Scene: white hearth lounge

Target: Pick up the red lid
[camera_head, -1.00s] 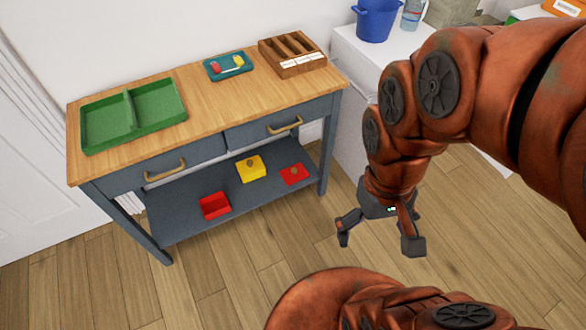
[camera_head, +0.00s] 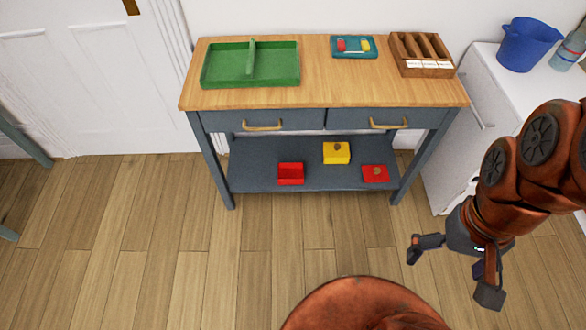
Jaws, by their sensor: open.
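The red lid (camera_head: 375,174) is a flat red square with a small brownish knob. It lies on the lower shelf (camera_head: 255,181) of the grey-blue table, towards the right end. A red open box (camera_head: 290,174) sits further left on the same shelf. A yellow box (camera_head: 336,153), with a similar knob on top, sits between them and a little further back. My gripper (camera_head: 452,272) is open and empty. It hangs over the floor in front of the table, to the lower right of the red lid and apart from it.
The wooden tabletop (camera_head: 315,85) and drawers with brass handles overhang the shelf. On top are a green divided tray (camera_head: 284,70), a small teal tray (camera_head: 334,52) and a wooden organiser (camera_head: 421,70). A white cabinet (camera_head: 465,125) with a blue bucket (camera_head: 525,46) stands right. Floor in front is clear.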

